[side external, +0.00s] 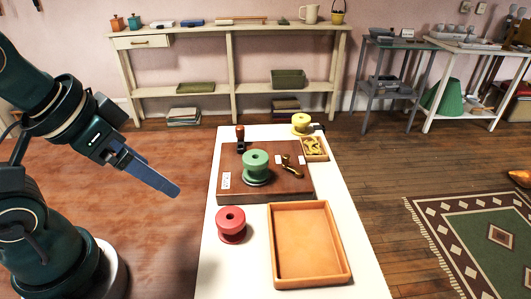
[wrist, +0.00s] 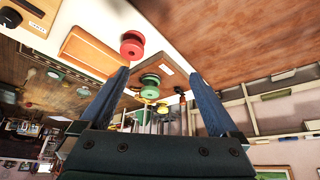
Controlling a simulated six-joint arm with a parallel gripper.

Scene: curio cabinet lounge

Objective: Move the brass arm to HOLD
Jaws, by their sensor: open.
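The brass arm (side external: 291,168) is a small lever with a rounded knob on the dark wooden board (side external: 235,190), right of a green spool (side external: 256,163). It slants, with its knob end toward the front right. White labels lie on the board: one at the left (side external: 226,181) and small ones near the brass arm (side external: 280,160); their words are too small to read, so I cannot tell which is HOLD. My gripper (side external: 176,190) is open and empty, in the air left of the table. In the wrist view its blue fingers (wrist: 158,75) are spread apart.
A red spool (side external: 231,226) and an empty orange tray (side external: 345,270) stand at the table's front. A dark-based wooden handle (side external: 240,136), a yellow spool (side external: 301,122) and a small tray of yellow pieces (side external: 325,155) are at the back. Air between gripper and board is clear.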

